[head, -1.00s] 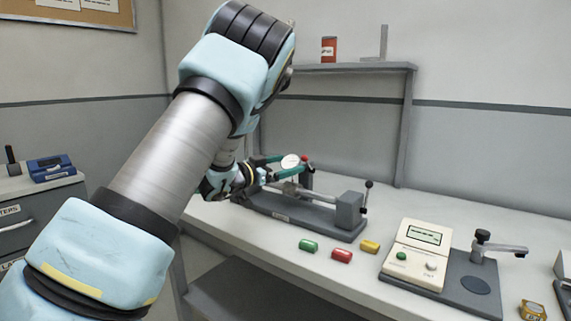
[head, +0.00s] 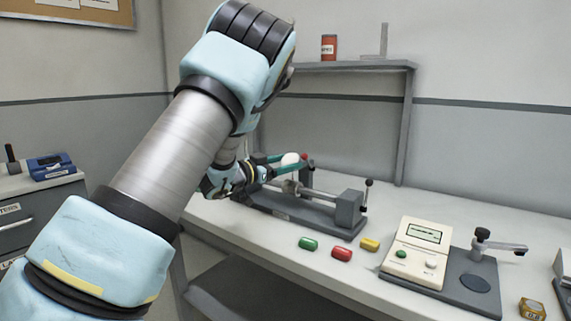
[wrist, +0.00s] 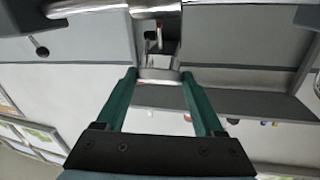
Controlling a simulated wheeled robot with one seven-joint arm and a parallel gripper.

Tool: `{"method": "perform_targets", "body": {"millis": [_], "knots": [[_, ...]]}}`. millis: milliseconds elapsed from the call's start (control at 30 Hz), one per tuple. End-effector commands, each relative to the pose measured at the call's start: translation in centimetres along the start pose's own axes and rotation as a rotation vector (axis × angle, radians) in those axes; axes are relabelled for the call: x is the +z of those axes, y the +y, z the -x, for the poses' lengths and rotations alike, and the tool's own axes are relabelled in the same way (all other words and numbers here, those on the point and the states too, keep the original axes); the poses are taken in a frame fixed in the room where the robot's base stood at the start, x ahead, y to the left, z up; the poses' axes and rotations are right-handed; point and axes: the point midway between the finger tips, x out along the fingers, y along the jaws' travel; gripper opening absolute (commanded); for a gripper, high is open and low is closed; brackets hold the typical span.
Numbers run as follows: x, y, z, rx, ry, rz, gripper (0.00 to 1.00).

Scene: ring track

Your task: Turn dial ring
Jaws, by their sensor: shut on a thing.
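The dial (head: 290,159), a small pale round gauge, sits above the left part of a grey bench fixture (head: 325,214). My gripper (head: 287,162) has green fingers, which reach the dial from the left. In the wrist view my gripper (wrist: 158,76) is shut on a pale, silvery rim, the dial ring (wrist: 158,75), between its two fingertips. The dial's face and markings cannot be read in either view.
Green (head: 309,243), red (head: 342,254) and yellow (head: 370,244) cylinders lie on the bench in front of the fixture. A cream readout box (head: 417,245) stands to the right. A shelf (head: 350,67) is behind.

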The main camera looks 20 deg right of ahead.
Motion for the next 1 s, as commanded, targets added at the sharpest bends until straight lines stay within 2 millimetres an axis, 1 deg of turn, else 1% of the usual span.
{"method": "perform_targets", "body": {"millis": [33,67,267,467,667,1000], "knots": [[0.0,0.0,0.0,0.0,0.0,0.0,0.17],[0.0,0.0,0.0,0.0,0.0,0.0,0.14],[0.0,-0.1,0.0,0.011,-0.001,-0.007,0.14],[0.0,-0.3,0.1,0.068,0.0,-0.048,0.14],[-0.1,-0.7,0.0,0.185,0.001,-0.129,0.14],[-0.2,-1.1,-0.2,0.453,-0.001,-0.309,0.14]]}}
